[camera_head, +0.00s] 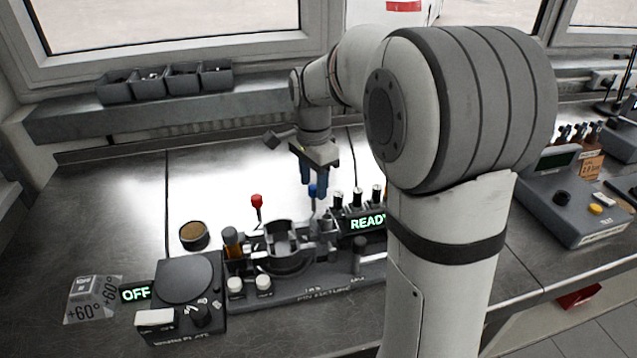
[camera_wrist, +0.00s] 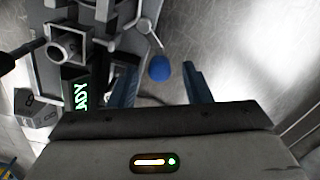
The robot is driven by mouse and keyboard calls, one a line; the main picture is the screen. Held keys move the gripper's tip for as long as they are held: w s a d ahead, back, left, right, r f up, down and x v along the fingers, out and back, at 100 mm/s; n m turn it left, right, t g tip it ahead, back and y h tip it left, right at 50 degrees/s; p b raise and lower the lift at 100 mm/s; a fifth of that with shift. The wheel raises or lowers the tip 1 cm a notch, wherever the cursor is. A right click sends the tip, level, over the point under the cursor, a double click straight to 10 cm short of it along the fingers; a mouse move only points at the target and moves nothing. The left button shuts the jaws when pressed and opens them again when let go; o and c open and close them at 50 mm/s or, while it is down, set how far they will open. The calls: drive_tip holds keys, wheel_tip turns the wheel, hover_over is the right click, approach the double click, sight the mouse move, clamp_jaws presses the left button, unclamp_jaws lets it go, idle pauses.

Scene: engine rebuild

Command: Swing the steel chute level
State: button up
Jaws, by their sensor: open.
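My gripper (camera_head: 313,180) is open and points down over the right part of the pin fixture (camera_head: 318,292). In the wrist view its two blue fingers (camera_wrist: 158,66) stand apart, and a blue ball knob (camera_wrist: 160,69) on a thin lever shows between them. In the head view the blue knob (camera_head: 313,190) is at fingertip height. I cannot tell whether the fingers touch it. The lever runs down to grey metal parts of the fixture. I cannot clearly make out which of these is the steel chute, nor its tilt.
A red-knobbed lever (camera_head: 257,201) stands left of the gripper. A lit READY display (camera_head: 367,222) and several upright pins are on the right. A hot plate (camera_head: 185,280) with an OFF display (camera_head: 135,293) and a round tin (camera_head: 194,235) lie left. The bench behind is clear.

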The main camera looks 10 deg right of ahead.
drive_tip(key=shift+f, duration=0.45)
drive_tip(key=shift+c, duration=0.3)
